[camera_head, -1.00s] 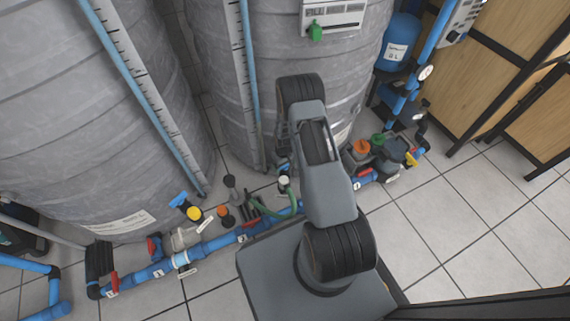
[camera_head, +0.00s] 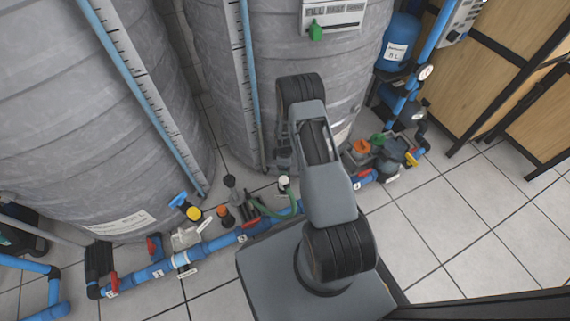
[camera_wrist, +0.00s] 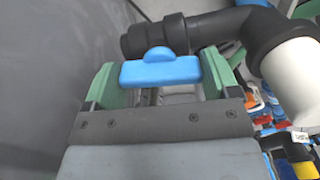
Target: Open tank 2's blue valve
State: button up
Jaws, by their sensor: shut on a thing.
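In the wrist view a blue valve handle (camera_wrist: 160,70) lies across the view on a black pipe fitting beside a grey tank wall. The green fingers of my gripper (camera_wrist: 160,82) stand on either side of this handle, shut on it. In the head view my gripper is mostly hidden behind my arm, low at the foot of the middle grey tank (camera_head: 215,60). The held handle is not clearly visible there. Another blue handle (camera_head: 178,199) stands by the left grey tank (camera_head: 80,120).
A blue pipe line (camera_head: 215,244) with red valve handles runs along the floor in front of the tanks. A green hose (camera_head: 270,210) lies close to my arm. Orange and green caps and a pump are at the right. Tiled floor (camera_head: 450,230) is clear at the right.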

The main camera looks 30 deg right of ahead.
jog(key=shift+n, duration=0.9)
jog(key=o, duration=0.8)
jog(key=shift+r, duration=0.15)
notch_tip(320, 180, up, 14)
jog(key=p, duration=0.5)
jog(key=shift+f, duration=0.2)
